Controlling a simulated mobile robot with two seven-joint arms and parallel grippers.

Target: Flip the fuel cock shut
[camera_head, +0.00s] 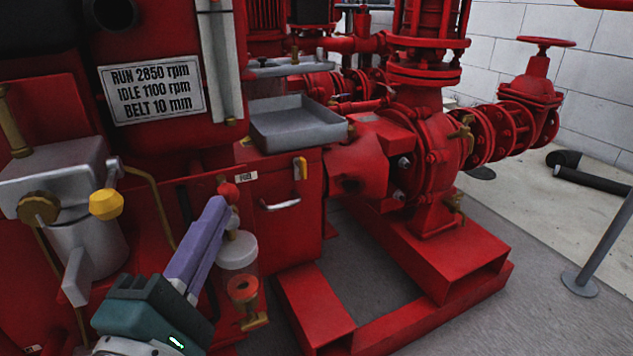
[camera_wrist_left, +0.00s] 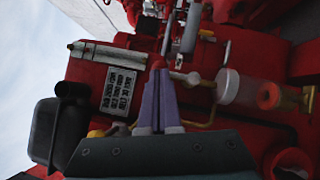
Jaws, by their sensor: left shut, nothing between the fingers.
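The fuel cock shows in the head view as a small red-tipped lever (camera_head: 229,192) with a brass part, beside a small FUEL label (camera_head: 246,177). A clear bowl (camera_head: 238,252) sits below it. My left gripper (camera_head: 219,206) has a teal body and purple fingers; it is shut and empty, its tips close to the red tip. In the left wrist view the shut fingers (camera_wrist_left: 158,74) point at the red tip (camera_wrist_left: 159,64), which shows just beyond them. I cannot tell whether they touch. The fingers partly hide the cock's body. My right gripper is not in view.
A yellow knob (camera_head: 106,204) and brass pipe stand left of my gripper. A grey tray (camera_head: 297,124) and red pump casing (camera_head: 431,150) are to the right. Open floor (camera_head: 545,260) lies at far right.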

